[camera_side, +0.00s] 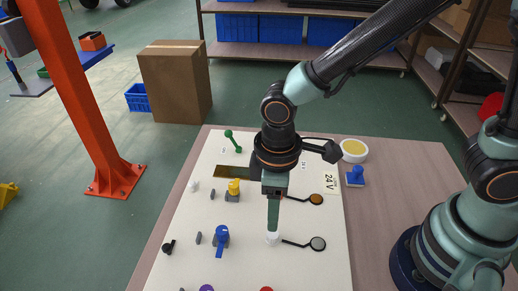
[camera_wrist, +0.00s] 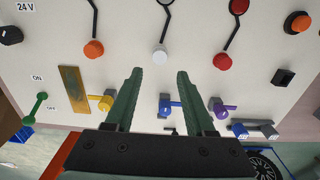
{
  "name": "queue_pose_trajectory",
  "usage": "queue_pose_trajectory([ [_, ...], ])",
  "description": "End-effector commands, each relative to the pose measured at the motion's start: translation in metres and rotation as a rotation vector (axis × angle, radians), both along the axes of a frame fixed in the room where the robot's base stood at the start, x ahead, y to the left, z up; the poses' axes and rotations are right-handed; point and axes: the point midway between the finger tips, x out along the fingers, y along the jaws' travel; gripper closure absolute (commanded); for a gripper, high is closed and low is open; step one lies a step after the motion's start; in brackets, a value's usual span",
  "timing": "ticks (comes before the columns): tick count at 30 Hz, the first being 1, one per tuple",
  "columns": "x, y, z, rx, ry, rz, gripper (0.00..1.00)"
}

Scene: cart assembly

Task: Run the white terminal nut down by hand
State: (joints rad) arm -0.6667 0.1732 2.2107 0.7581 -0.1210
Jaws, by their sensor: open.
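The white terminal nut (camera_side: 272,238) sits on the white board, right at the tip of my gripper (camera_side: 273,226) in the side view. In the wrist view the white nut (camera_wrist: 160,55) lies just beyond and between my two fingertips (camera_wrist: 157,74). My gripper is open with nothing between its fingers. It points down at the board from above. A black lead runs from the nut to a round pale end. The stud under the nut is hidden, and I cannot tell how far down the nut sits.
An orange nut (camera_wrist: 93,48) and a red nut (camera_wrist: 223,61) flank the white one. Yellow (camera_wrist: 106,102), blue (camera_side: 221,238) and purple (camera_wrist: 219,106) levers stand close by. A green lever (camera_side: 233,141) and a brass strip (camera_wrist: 74,90) are farther off. A yellow-filled bowl (camera_side: 354,150) stands beside the board.

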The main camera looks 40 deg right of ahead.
Motion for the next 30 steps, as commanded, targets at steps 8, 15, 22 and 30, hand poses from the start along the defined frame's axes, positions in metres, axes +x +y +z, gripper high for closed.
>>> queue_pose_trajectory([
  [8, -0.001, -0.001, -0.038, -0.004, 0.005, -0.002, 0.45],
  [15, -0.001, -0.002, -0.070, -0.002, 0.004, -0.003, 0.45],
  [22, 0.000, -0.001, -0.077, 0.001, -0.001, -0.003, 1.00],
  [30, 0.000, -0.001, -0.076, 0.001, -0.001, -0.281, 1.00],
])
